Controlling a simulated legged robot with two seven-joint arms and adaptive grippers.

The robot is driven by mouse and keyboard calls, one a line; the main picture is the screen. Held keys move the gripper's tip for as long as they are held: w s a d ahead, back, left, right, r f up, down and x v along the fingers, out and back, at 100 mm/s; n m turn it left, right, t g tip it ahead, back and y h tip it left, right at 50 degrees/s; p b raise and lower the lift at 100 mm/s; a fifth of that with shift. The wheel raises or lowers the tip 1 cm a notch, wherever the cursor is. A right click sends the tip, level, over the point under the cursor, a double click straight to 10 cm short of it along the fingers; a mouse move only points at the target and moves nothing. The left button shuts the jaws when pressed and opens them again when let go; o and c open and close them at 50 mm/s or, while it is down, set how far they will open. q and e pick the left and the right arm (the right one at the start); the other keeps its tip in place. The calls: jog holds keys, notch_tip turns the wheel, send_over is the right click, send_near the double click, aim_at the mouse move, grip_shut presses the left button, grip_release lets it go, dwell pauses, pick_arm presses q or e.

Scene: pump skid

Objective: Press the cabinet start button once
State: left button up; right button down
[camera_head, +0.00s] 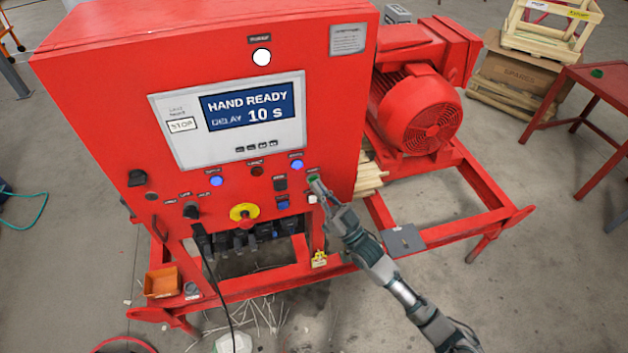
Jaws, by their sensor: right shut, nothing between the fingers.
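The red control cabinet (110,95) fills the left and middle of the head view. Its display (250,105) reads "HAND READY" and "DELAY 10 s". A small green button (313,178), which looks like the start button, sits at the right of the lower control row under a small, unreadable label. My right gripper (319,186) is shut and empty, its tip right at the green button and partly covering it. I cannot tell whether the tip touches the button. My left gripper is not in view.
A red motor (418,110) stands right of the cabinet. Cables hang below. An orange bin (161,282) sits on the lower frame.

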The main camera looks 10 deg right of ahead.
jog(key=shift+w, duration=0.2)
jog(key=shift+s, duration=0.1)
dwell(0.4)
jog(key=shift+s+p, duration=0.4)
jog(key=shift+s, duration=0.35)
jog(key=s+p, duration=0.2)
jog(key=s, duration=0.3)
jog(key=shift+d, duration=0.1)
dwell(0.7)
